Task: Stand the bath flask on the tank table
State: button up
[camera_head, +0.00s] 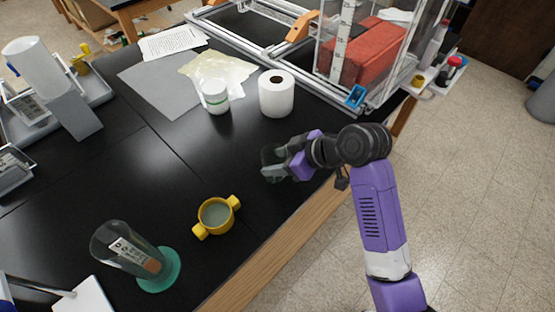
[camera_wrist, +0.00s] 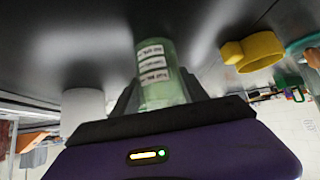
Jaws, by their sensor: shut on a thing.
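My gripper (camera_head: 288,165) is at the right edge of the black table (camera_head: 135,170), above its surface. It is shut on a clear greenish flask (camera_head: 271,157), most of which the jaws hide in the head view. In the wrist view the flask (camera_wrist: 160,75) sits between the jaws and shows white labels with dark print. I cannot tell whether its base touches the table. A clear tank (camera_head: 330,55) with a measuring scale and a red block inside stands at the upper right.
A yellow two-handled cup (camera_head: 216,216) and a glass cylinder on a teal base (camera_head: 160,272) are at front left. Bare black tabletop lies between the cup and the roll.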

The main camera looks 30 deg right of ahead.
jog(key=shift+f, duration=0.2)
jog(key=shift+f, duration=0.15)
jog(key=o, duration=1.4)
jog(key=v, duration=1.2)
jog(key=shift+b, duration=0.35)
